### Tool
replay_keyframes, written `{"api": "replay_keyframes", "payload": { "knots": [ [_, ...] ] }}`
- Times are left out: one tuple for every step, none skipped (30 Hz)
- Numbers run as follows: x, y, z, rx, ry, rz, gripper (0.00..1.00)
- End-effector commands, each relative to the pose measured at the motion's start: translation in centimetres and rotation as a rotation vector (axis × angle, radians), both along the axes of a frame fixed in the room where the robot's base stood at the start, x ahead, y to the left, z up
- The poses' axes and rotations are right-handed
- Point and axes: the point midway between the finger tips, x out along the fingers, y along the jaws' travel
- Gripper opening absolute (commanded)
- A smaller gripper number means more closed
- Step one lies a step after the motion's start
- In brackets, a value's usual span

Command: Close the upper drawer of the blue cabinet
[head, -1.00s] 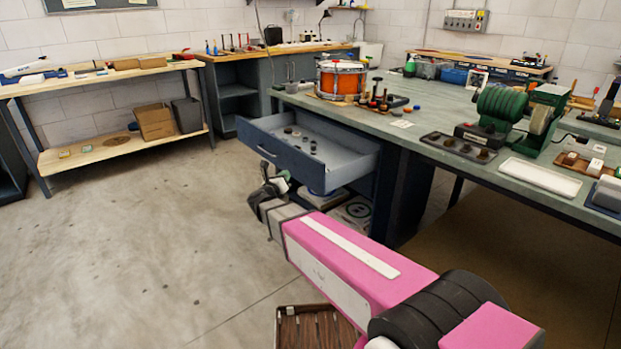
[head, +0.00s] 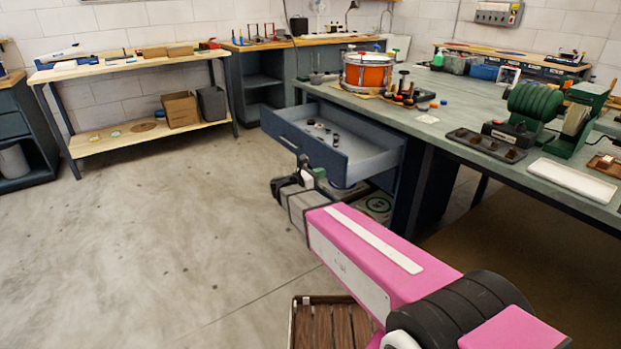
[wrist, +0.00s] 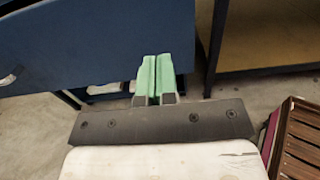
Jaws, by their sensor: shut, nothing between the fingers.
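The blue cabinet (head: 409,188) stands under the green-topped workbench. Its upper drawer (head: 312,149) is pulled far out to the left, with several small dark and grey parts inside. In the wrist view the drawer's blue outer face (wrist: 90,50) fills the upper left. My gripper (head: 307,170) is below and in front of the drawer in the head view, partly hidden by my own wrist. In the wrist view its green fingertips (wrist: 156,75) are together and empty, close to the drawer's lower edge. I cannot tell whether they touch it.
The workbench (head: 440,125) carries an orange drum (head: 367,71) and a green grinder (head: 538,115). Below the drawer is an open space with stored items (head: 376,205). A brown slatted crate (head: 331,325) is on the floor near my arm. The floor to the left is clear.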

Motion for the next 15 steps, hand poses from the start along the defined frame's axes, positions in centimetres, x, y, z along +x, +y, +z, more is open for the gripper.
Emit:
{"api": "replay_keyframes", "payload": {
  "knots": [
    [0.7,-0.9,0.0,-0.001,-0.001,-0.003,0.0],
    [1.0,-1.4,0.0,-0.001,-0.001,-0.003,0.0],
    [1.3,-1.9,0.0,-0.001,-0.001,-0.002,0.0],
    [1.6,-2.3,0.0,-0.001,-0.001,-0.001,0.0],
    [1.9,-2.7,0.0,-0.001,-0.001,-0.002,0.0],
    [2.2,-3.2,0.0,-0.001,0.0,-0.002,0.0],
    [2.4,-3.5,0.0,-0.001,0.0,-0.002,0.0],
    [2.6,-3.7,0.0,-0.001,0.0,-0.001,0.0],
    [2.8,-4.0,0.0,-0.001,-0.001,0.0,0.0],
    [2.9,-4.3,0.0,-0.001,0.0,0.0,0.0],
    [3.1,-4.5,0.0,-0.001,-0.001,0.0,0.0],
    [3.2,-4.7,0.0,-0.001,0.0,-0.001,0.0],
    [3.3,-4.8,0.0,-0.001,-0.001,-0.001,0.0],
    [3.3,-4.9,0.0,-0.001,0.0,-0.001,0.0],
    [3.4,-5.0,0.0,-0.001,0.0,0.0,0.0]
  ]
}}
